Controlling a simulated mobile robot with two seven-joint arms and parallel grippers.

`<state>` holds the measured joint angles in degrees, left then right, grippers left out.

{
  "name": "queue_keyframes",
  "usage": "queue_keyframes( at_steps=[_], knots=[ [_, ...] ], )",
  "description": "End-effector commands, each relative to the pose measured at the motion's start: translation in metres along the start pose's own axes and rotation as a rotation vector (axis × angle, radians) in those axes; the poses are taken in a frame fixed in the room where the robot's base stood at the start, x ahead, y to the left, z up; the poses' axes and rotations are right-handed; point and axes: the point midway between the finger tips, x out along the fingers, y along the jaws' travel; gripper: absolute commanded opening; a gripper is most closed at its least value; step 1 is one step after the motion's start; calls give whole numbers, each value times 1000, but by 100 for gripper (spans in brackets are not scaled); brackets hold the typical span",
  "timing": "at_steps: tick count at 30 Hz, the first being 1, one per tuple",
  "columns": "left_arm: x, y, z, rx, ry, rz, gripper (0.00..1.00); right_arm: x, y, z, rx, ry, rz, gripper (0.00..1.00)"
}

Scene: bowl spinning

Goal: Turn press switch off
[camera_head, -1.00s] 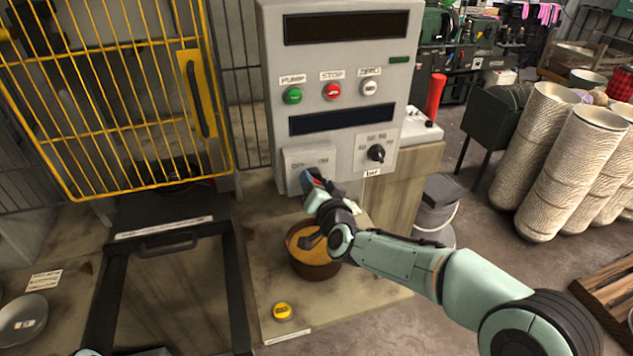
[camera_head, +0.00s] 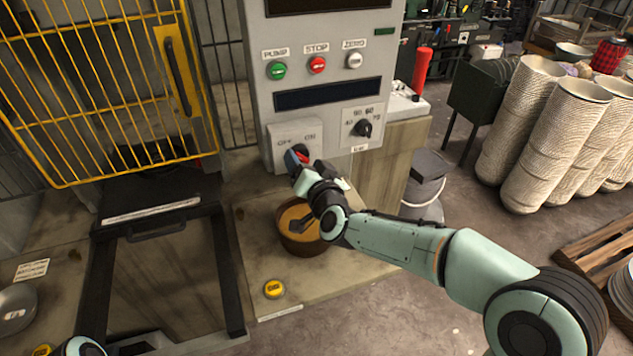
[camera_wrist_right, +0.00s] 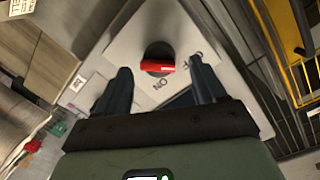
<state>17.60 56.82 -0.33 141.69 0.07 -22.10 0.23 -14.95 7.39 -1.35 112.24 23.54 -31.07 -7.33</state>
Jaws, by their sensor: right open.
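The press switch is a red-handled rotary knob on a light plate with OFF and ON labels (camera_head: 288,138), low on the grey control panel (camera_head: 262,112). My right gripper (camera_head: 299,157) is at this switch in the head view and hides most of the knob. In the right wrist view the red knob (camera_wrist_right: 158,66) lies ahead, between and beyond the two open fingers (camera_wrist_right: 163,88). The fingers hold nothing, and I cannot tell whether they touch the plate. At the bottom left of the head view, a part of my left arm shows; its gripper is out of sight.
The panel also has a green pump button (camera_head: 276,70), a red stop button (camera_head: 317,65), a white zero button (camera_head: 354,60) and a black dial (camera_head: 362,128). A brown bowl (camera_head: 300,246) stands below my right arm. A yellow button (camera_head: 274,289) sits on the worktop.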

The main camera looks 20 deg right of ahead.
Motion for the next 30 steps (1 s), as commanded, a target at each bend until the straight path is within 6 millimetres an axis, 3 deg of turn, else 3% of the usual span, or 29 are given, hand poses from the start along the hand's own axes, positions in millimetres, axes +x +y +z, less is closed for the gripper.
queue_keyframes(
  at_steps=[9, 15, 30],
  knots=[
    [14, -8, 7, -4, -10, -4, 43, -74, 0, 0, 1, 3, -2, 70],
    [15, -8, 8, -4, -11, -4, 43, -102, 0, 0, 0, 4, -2, 70],
    [15, -8, 8, -4, -11, -4, 43, -111, 0, 0, -1, 2, -2, 70]
  ],
)
